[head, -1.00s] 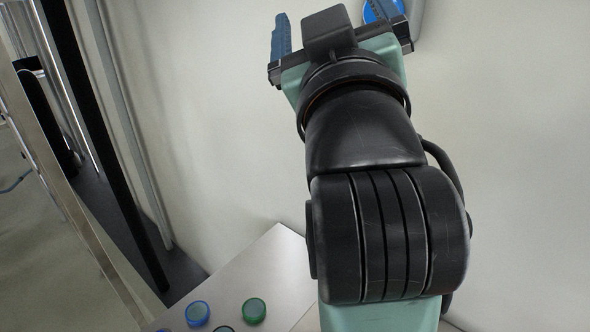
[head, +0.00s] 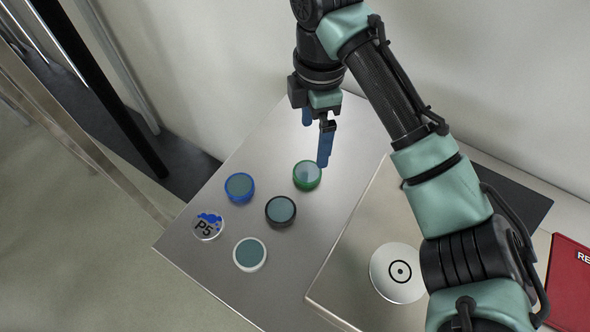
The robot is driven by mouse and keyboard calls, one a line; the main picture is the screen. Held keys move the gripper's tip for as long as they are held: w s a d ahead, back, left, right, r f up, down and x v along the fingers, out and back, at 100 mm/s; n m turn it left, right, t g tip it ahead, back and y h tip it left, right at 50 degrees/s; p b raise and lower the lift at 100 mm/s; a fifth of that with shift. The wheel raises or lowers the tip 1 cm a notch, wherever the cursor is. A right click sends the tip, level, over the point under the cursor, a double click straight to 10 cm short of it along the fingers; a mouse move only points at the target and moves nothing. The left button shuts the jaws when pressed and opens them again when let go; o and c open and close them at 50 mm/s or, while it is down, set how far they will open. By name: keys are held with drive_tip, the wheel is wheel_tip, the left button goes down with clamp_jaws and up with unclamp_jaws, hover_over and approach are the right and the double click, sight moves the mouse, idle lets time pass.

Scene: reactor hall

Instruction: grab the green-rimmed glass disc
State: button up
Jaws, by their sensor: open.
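The green-rimmed glass disc (head: 307,175) lies on the metal table in the head view, at the back right of a group of discs. My gripper (head: 316,140) points down with its blue fingers apart. It is above the table by the green-rimmed disc, and one fingertip overlaps the disc's right edge in the picture. I cannot tell how high the fingertips are above it. Nothing shows between the fingers.
Near it lie a blue-rimmed disc (head: 239,188), a black-rimmed disc (head: 281,211), a white-rimmed disc (head: 249,254) and a disc marked P5 (head: 208,226). A raised metal surface (head: 350,262) to the right bears a white round plate (head: 397,273). A red item (head: 570,285) is at far right.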

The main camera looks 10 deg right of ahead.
hover_over(307, 171)
drive_tip(key=f, duration=0.3)
drive_tip(key=d+f+b, duration=0.1)
drive_tip(key=f, duration=0.1)
drive_tip(key=shift+s+a+f+p, duration=0.15)
drive_tip(key=shift+a+f, duration=0.1)
drive_tip(key=shift+f, duration=1.05)
drive_tip(key=shift+w+a+f+p, duration=0.1)
drive_tip(key=shift+a+f+p, duration=0.1)
drive_tip(key=shift+f, duration=1.05)
drive_tip(key=shift+r, duration=0.1)
drive_tip(key=c, duration=1.5)
